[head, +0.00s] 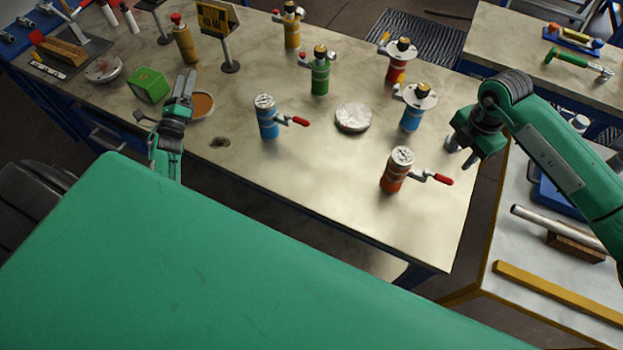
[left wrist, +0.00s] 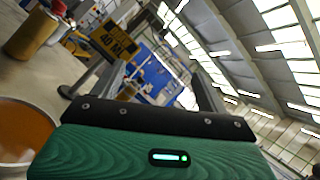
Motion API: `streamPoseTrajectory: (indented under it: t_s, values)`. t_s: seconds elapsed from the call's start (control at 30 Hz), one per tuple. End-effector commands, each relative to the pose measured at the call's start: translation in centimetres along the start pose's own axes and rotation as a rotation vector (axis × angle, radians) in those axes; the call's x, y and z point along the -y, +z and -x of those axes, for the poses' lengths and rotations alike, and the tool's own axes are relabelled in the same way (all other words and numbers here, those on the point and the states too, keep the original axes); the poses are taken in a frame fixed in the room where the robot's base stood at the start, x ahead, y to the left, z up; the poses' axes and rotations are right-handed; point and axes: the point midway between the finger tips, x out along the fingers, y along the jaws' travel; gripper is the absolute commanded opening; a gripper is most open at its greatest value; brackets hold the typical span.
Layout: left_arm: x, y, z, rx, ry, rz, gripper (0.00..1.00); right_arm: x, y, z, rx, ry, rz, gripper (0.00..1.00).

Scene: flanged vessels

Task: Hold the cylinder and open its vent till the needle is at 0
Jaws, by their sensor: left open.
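Several small cylinders with fittings stand upright on the table; I cannot tell which one the task means. A blue cylinder (head: 267,119) near the middle and an orange-red cylinder (head: 394,174) at the front right each have a round pale top, perhaps a gauge, and a side lever with a red grip. No needle is readable. My left gripper (head: 182,88) is open and empty, left of the blue cylinder; its fingers also show in the left wrist view (left wrist: 155,82). My right gripper (head: 461,152) is empty at the table's right edge, its fingers apparently apart.
Green (head: 320,77), yellow (head: 292,33), red (head: 397,68) and flanged blue (head: 412,118) cylinders stand farther back. A pale disc (head: 353,117) lies between them. A green box (head: 148,85), an orange-filled dish (head: 201,105) and a sign (head: 217,20) are at left. The front middle is clear.

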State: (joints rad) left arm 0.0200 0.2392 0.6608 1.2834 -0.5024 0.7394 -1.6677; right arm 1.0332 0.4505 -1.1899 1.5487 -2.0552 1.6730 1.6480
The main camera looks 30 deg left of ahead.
Motion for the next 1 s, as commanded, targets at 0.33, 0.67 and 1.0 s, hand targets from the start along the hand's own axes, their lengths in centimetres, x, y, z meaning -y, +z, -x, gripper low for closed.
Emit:
streamPoseTrajectory:
  t_s: [0.33,0.67,1.0]
  values:
    - [13.9,-15.3,-0.8,-0.342,-0.232,-0.295,0.77,0.0,0.0,0.0,0.0,0.0,0.0,0.36]
    - [27.0,-27.7,7.1,-0.544,-0.446,-0.47,0.77,0.0,0.0,0.0,0.0,0.0,0.0,0.36]
    - [36.8,-34.5,16.6,-0.649,-0.54,-0.494,0.77,0.0,0.0,0.0,0.0,0.0,0.0,0.36]
